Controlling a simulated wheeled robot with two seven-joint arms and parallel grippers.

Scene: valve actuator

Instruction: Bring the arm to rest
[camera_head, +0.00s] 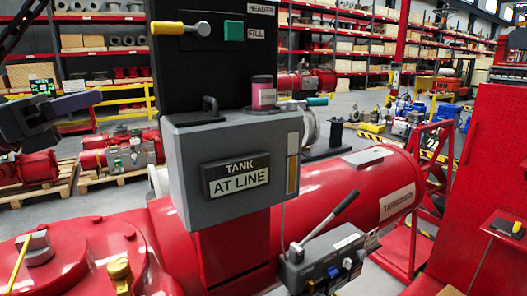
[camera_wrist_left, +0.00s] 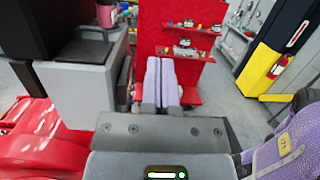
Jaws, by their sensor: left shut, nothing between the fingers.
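My left gripper (camera_head: 95,98) is at the left of the head view, its purple fingers pointing right. It is shut and empty, clear in the air to the left of the grey tank box. In the left wrist view the two purple fingers (camera_wrist_left: 162,80) lie together with nothing between them. The grey box (camera_head: 235,150) carries a plate (camera_head: 238,178) reading "TANK AT LINE". The black panel (camera_head: 215,60) above it has a yellow-handled lever and a green block beside the labels HEADER and FILL. My right gripper is in neither view.
A pink-and-grey canister (camera_head: 263,94) stands on the grey box. Red tanks (camera_head: 345,185) and a lever unit (camera_head: 325,255) lie below and to the right. A red panel (camera_head: 490,170) stands at the right. Shelves and pallets are farther back, with open floor between.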

